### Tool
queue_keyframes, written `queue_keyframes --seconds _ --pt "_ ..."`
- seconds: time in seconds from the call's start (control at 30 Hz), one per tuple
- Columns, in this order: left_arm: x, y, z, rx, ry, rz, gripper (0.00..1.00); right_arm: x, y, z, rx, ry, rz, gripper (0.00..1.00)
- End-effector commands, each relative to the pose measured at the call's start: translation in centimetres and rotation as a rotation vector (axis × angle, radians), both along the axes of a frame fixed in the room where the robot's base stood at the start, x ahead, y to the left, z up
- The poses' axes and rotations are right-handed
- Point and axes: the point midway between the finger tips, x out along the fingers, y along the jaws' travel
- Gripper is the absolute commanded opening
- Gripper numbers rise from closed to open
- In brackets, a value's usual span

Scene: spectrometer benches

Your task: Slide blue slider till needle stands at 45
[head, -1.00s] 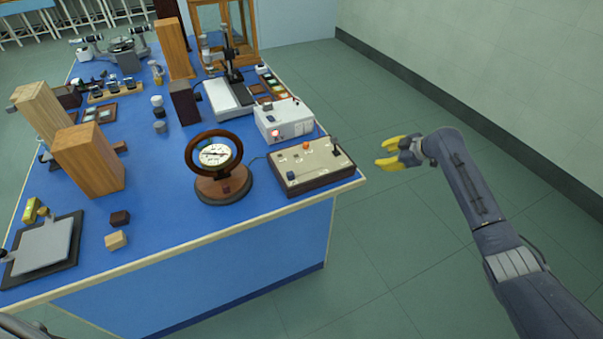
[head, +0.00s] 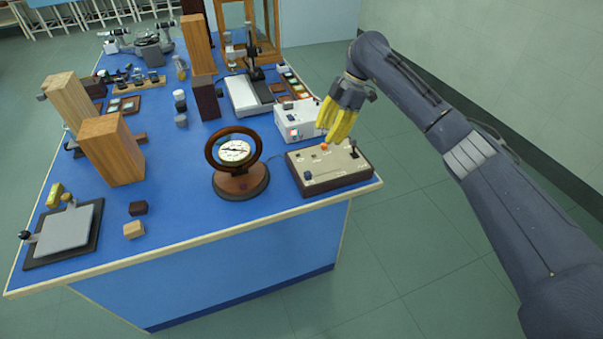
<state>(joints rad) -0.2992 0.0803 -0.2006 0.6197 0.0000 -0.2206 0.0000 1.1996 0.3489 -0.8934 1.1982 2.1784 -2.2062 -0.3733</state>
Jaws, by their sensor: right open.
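The control box (head: 330,179) with a cream top stands near the right front corner of the blue bench. A small dark blue knob, seemingly the blue slider (head: 308,176), is at the front left of its top. An orange knob (head: 324,147) and a black lever (head: 354,152) are farther back. The round dial gauge (head: 235,151) stands left of the box on a wooden base; its needle reading is too small to tell. My right gripper (head: 331,130), with yellow fingers, is open and empty above the box's back edge, apart from the blue knob. My left gripper is out of view.
A white device (head: 297,120) with a red light stands behind the box, close to my right gripper. Wooden blocks (head: 111,150) and a grey plate (head: 64,230) are at left.

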Motion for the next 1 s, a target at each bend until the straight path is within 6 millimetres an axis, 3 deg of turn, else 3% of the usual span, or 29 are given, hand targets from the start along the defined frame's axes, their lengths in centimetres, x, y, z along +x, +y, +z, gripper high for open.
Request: queue_keyframes --seconds 0.17,0.7,1.0 --pt "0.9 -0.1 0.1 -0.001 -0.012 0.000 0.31 -0.5 1.2 -2.8 0.004 0.004 0.002 0.42" --pt "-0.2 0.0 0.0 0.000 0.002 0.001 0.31 -1.5 4.6 -11.6 0.004 0.002 -0.001 0.42" --pt "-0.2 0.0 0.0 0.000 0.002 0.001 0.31 -1.9 5.7 -14.3 0.002 0.000 -0.002 0.42"
